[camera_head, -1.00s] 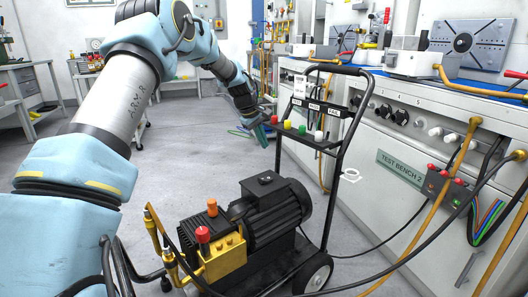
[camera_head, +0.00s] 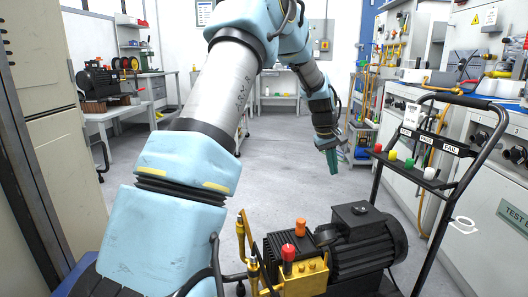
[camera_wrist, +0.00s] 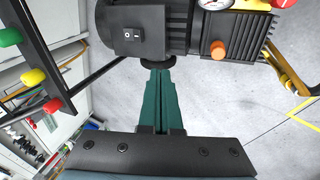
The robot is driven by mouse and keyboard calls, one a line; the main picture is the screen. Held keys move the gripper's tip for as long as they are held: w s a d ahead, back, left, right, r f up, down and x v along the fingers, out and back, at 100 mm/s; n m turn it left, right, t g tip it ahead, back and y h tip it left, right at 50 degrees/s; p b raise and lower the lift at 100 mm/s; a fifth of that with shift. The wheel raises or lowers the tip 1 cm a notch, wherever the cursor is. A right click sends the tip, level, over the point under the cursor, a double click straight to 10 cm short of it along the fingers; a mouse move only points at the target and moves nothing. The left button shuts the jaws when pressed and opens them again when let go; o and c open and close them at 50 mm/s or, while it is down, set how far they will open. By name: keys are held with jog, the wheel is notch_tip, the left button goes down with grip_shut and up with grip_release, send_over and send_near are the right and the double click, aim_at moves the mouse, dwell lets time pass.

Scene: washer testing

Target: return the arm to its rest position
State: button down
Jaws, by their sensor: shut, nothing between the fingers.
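My gripper (camera_head: 335,160) hangs at the end of my blue and grey arm in the head view, pointing down. It is in the open air above the floor, behind the motor pump and left of the cart's handle frame. The wrist view shows its green fingers (camera_wrist: 160,85) together, with nothing between them. My arm rises from the lower left, bends at the top and comes down to the right.
A black motor pump (camera_head: 360,245) with a yellow valve block (camera_head: 300,272) sits low in front. The cart frame (camera_head: 380,185) and test bench (camera_head: 505,190) stand right. A cabinet (camera_head: 55,120) stands left. The middle floor (camera_head: 280,170) is clear.

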jog(key=s+a+m+y, duration=0.1)
jog(key=s+a, duration=0.3)
jog(key=a, duration=0.5)
jog(key=s+a+y, duration=0.1)
jog(key=s+a, duration=0.3)
jog(key=a, duration=0.5)
jog(key=s+a+f+m+y, duration=0.1)
jog(key=s+a+m, duration=0.1)
jog(key=s+a, duration=1.25)
notch_tip(320, 180, up, 26)
jog(key=s+d+p, duration=0.1)
jog(key=p, duration=2.5)
jog(key=shift+s+d+r, duration=0.2)
jog(key=shift+d+r, duration=0.05)
